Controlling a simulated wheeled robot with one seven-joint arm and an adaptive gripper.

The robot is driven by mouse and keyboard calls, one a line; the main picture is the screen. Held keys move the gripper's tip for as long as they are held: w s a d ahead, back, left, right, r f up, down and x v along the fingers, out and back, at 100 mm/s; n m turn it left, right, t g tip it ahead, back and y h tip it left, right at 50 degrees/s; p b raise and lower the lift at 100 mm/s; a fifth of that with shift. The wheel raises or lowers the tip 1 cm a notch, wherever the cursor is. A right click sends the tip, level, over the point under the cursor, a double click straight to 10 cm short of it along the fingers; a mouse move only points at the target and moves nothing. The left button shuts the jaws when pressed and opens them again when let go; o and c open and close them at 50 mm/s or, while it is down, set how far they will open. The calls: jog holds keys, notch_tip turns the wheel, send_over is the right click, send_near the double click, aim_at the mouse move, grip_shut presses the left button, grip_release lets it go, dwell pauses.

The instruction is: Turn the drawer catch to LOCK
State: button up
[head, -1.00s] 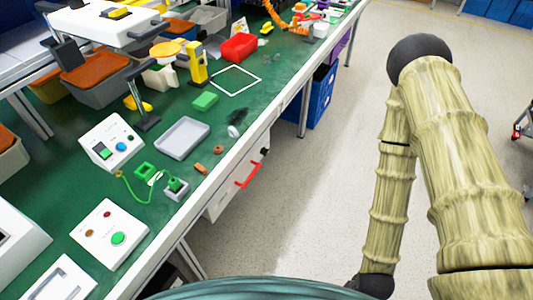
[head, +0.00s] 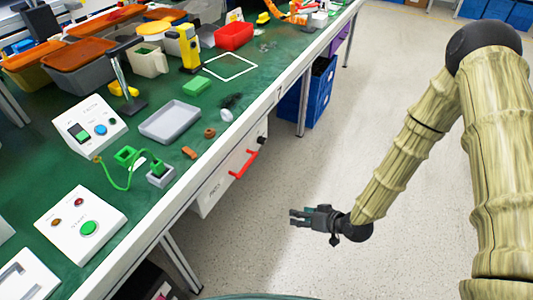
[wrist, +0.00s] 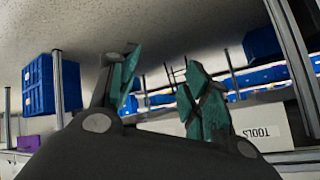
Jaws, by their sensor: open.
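The white drawer (head: 222,182) hangs under the green bench top and has a red bar handle (head: 243,164). A small dark knob, which looks like the catch (head: 262,139), sits on the drawer front up and right of the handle; its pointer and markings are too small to read. My gripper (head: 293,217) is open and empty, out over the floor to the right of and lower in the picture than the drawer, pointing left. It is apart from the catch. In the wrist view, the teal-padded fingers (wrist: 163,62) are spread with nothing between them; I cannot make out the catch there.
The bench (head: 140,235) carries a grey tray (head: 170,121), a control box with a green button (head: 82,226) and a green cable. Blue crates (head: 318,92) stand under its far part. In the wrist view a white panel reads TOOLS (wrist: 265,133). The floor around my gripper is clear.

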jog(key=w+a+r+n+t+y+b, duration=0.1)
jog(key=w+a+r+n+y+b, duration=0.15)
jog(key=w, duration=0.35)
jog(key=w+a+r+n+t+y+b, duration=0.1)
jog(key=w+r+y+b, duration=0.1)
jog(key=w+b, duration=0.3)
jog(key=n+g+y+b, duration=0.1)
jog(key=n+y+b, duration=0.3)
jog(key=n+b, duration=0.15)
send_near(265, 141)
jog(key=shift+b+x, duration=0.8)
jog(key=shift+x, duration=3.95)
jog(key=c, duration=1)
jog(key=shift+c, duration=0.2)
